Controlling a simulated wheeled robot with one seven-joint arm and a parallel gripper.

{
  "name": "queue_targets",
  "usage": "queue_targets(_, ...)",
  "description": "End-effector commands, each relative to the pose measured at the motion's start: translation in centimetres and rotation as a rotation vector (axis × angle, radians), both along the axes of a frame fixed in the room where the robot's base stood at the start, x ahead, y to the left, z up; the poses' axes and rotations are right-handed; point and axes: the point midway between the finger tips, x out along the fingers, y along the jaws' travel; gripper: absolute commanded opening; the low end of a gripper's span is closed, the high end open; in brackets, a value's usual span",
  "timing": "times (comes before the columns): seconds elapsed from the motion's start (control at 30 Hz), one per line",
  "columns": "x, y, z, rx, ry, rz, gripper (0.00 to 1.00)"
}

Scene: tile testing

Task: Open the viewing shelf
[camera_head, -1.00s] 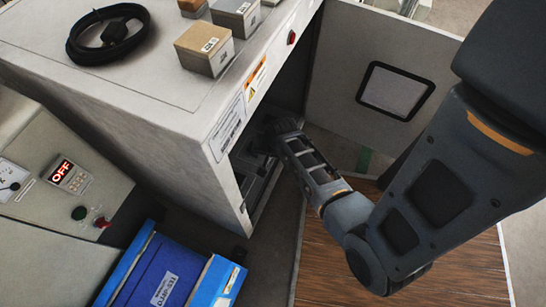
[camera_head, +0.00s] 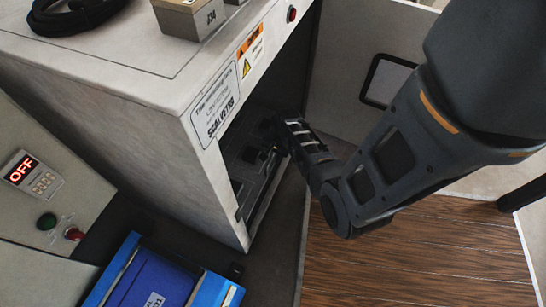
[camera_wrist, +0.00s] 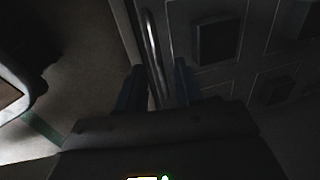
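The viewing shelf (camera_head: 246,178) is a dark panelled tray inside the open grey cabinet (camera_head: 150,150) in the head view. My gripper (camera_head: 277,138) reaches into the cabinet opening from the right, its tips dark and hard to make out there. In the wrist view, a thin metal handle bar (camera_wrist: 152,42) runs beside the dark panelled surface (camera_wrist: 225,70) and between the two fingers of my gripper (camera_wrist: 158,85). The fingers stand apart, with narrow gaps seeming to show on both sides of the bar. Contact with the bar cannot be told.
The cabinet door (camera_head: 350,45) with a window stands open behind my arm. A blue crate (camera_head: 165,275) sits at lower left beside a control panel (camera_head: 50,190) reading OFF. Boxes (camera_head: 190,15) and a coiled cable (camera_head: 75,15) lie on the cabinet top.

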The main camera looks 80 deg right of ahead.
Motion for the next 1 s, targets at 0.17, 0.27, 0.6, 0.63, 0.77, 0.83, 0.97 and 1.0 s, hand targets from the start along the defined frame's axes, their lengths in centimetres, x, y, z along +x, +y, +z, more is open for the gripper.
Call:
queue_targets(0.17, 0.1, 0.0, -0.48, 0.0, 0.0, 0.0, 0.35)
queue_targets(0.27, 0.1, 0.01, -0.43, 0.0, 0.0, 0.0, 0.35)
queue_targets(0.6, 0.1, 0.02, -0.42, 0.0, 0.0, 0.0, 0.09)
queue_targets(0.63, 0.1, 0.02, -0.42, 0.0, 0.0, 0.0, 0.06)
queue_targets(0.77, 0.1, 0.02, -0.42, 0.0, -0.001, 0.0, 0.0)
queue_targets(0.83, 0.1, 0.02, -0.42, 0.0, -0.001, 0.0, 0.0)
queue_targets(0.97, 0.11, 0.01, -0.42, 0.0, -0.001, 0.0, 0.0)
queue_targets(1.0, 0.11, 0.01, -0.42, 0.0, -0.001, 0.0, 0.0)
